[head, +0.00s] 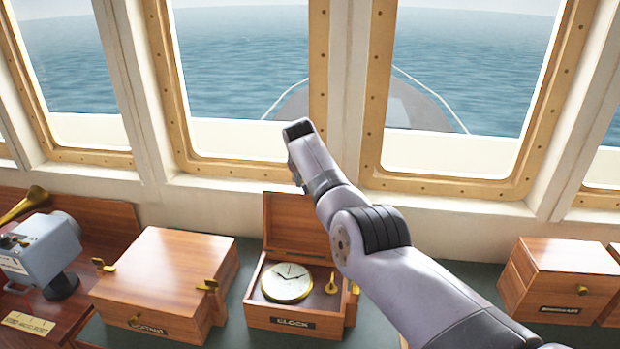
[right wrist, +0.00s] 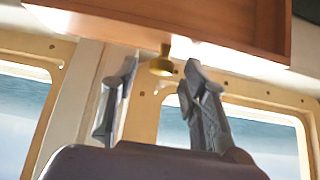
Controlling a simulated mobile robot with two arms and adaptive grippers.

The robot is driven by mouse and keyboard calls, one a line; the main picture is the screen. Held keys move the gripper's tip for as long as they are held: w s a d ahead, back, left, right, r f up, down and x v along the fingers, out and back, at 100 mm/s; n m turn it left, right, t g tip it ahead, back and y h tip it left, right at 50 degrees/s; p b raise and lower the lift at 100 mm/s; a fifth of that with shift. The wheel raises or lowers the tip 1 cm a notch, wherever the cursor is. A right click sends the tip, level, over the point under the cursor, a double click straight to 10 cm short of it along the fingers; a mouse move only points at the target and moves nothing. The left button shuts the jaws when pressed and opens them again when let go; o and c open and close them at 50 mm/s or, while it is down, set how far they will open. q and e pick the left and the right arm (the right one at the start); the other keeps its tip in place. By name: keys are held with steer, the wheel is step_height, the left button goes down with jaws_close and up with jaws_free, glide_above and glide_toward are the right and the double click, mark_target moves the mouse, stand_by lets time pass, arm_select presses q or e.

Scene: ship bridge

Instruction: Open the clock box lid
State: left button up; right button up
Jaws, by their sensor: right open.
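The clock box (head: 262,318) stands on the counter with its lid (head: 293,222) tilted up and back, the lid's right part hidden behind my right arm. A round white-faced clock (head: 287,283) and a small brass key (head: 331,285) lie inside. My right gripper (head: 298,181) is just above the lid's upper edge, small and partly hidden. The right wrist view shows my right gripper (right wrist: 161,68) open. A brass knob (right wrist: 160,62) on the wooden lid (right wrist: 190,22) lies between its fingertips; contact is unclear. My left gripper is out of view.
A closed sextant box (head: 165,278) stands left of the clock box. A grey instrument (head: 45,250) is farther left. A closed wooden box (head: 562,280) stands at the right. Window frames (head: 240,172) rise behind. Bare green counter (head: 485,285) lies right of my arm.

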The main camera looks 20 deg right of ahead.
steer(key=shift+s+a, duration=0.1)
steer(key=v, duration=1.2)
stand_by(0.4)
